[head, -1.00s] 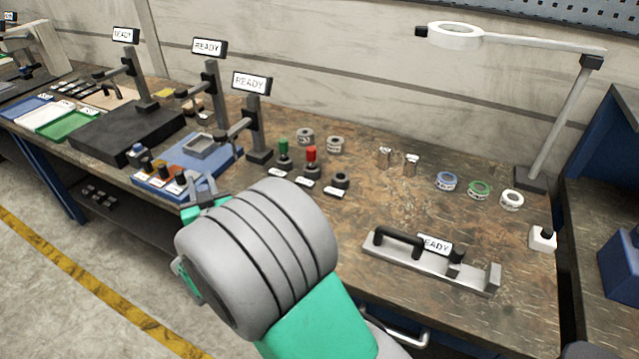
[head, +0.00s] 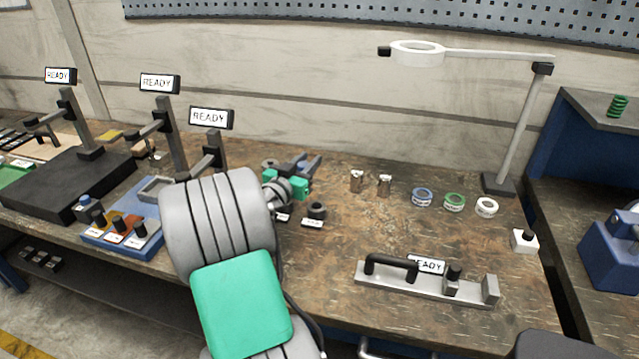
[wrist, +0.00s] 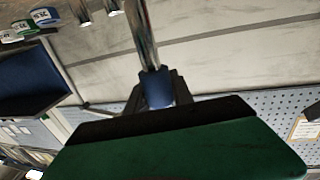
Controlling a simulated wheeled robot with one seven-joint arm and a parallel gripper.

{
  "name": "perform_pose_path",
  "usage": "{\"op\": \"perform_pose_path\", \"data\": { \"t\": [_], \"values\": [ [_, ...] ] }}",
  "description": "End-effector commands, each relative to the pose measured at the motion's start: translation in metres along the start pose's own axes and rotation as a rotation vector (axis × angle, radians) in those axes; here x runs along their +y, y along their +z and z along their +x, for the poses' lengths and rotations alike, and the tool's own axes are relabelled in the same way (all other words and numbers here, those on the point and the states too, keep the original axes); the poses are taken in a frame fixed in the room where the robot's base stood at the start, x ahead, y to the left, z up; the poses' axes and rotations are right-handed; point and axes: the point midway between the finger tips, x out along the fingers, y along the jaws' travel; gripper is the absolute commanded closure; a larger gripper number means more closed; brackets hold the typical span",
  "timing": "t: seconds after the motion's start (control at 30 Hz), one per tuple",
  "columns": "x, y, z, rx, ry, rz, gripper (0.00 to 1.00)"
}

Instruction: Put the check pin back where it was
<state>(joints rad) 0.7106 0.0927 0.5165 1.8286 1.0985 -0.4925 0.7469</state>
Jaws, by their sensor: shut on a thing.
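The check pin shows in the wrist view as a shiny metal rod (wrist: 142,35) with a blue grip (wrist: 158,88). My gripper (wrist: 158,98) is shut on the blue grip. In the head view my gripper (head: 305,166) is over the back of the workbench, beyond a small black round stand (head: 316,210) with a white label (head: 313,222) in front. No pin shows in that stand. The rod's tip is out of the wrist view, and my arm hides the red and green pins and their stands in the head view.
Two small metal parts (head: 370,181) stand right of my gripper. Blue, green and white tape rolls (head: 454,202) lie farther right. A ring-lamp arm (head: 520,130) rises at the back right. A clamp fixture (head: 428,281) lies at the front. Gauge stands (head: 208,150) are at left.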

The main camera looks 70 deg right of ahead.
Motion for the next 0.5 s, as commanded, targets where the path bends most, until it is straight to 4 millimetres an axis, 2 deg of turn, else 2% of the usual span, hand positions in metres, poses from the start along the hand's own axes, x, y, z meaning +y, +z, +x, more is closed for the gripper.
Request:
{"op": "perform_pose_path", "data": {
  "t": [0.1,0.2,0.37,0.5],
  "values": [
    [0.011,0.029,0.021,-0.003,0.004,-0.005,1.0],
    [0.015,0.044,0.033,-0.001,0.0,-0.002,1.0],
    [0.02,0.062,0.044,-0.001,-0.001,-0.001,1.0],
    [0.018,0.085,0.043,-0.001,-0.003,-0.003,1.0]
  ]
}}
